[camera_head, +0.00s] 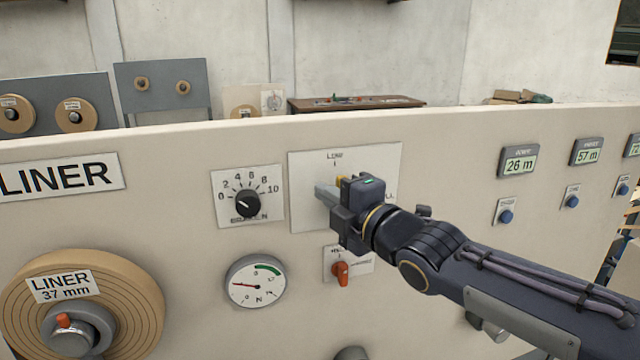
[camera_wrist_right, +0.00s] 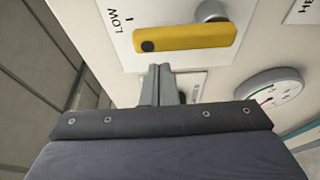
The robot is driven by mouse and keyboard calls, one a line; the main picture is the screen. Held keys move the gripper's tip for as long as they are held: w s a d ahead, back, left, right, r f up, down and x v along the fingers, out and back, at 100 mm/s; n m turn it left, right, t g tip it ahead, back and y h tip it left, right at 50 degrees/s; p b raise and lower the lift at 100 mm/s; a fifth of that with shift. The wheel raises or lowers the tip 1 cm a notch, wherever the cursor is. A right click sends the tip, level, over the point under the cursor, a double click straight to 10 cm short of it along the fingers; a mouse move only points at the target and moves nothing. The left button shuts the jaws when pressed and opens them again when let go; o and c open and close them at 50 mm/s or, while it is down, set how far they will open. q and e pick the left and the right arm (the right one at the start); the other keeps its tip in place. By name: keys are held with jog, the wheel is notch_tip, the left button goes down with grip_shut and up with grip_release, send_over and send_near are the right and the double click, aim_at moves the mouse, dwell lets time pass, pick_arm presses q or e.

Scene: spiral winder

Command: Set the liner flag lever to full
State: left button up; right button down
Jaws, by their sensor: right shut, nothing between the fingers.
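The liner flag lever (camera_wrist_right: 185,38) is a yellow bar on a grey pivot in the right wrist view. Its end with a black dot points toward the LOW mark. In the head view only a bit of yellow (camera_head: 341,181) shows behind my gripper, on a white plate (camera_head: 305,165) with LOW at the top and a partly hidden label ending in "LL" at the right. My right gripper (camera_head: 326,194) is shut and empty, on the left side of the lever. Its fingertips (camera_wrist_right: 160,70) are close to the bar; I cannot tell whether they touch. My left gripper is out of view.
A numbered knob (camera_head: 248,204) and a round gauge (camera_head: 255,282) sit left of the plate. An orange switch (camera_head: 341,273) is just below it. A large liner roll (camera_head: 135,300) is at lower left. Displays (camera_head: 518,163) with blue buttons line the right.

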pick_arm(q)
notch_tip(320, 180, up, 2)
jog(key=shift+p, duration=0.5)
pick_arm(e)
jog(key=shift+w+d, duration=0.2)
jog(key=shift+d, duration=0.5)
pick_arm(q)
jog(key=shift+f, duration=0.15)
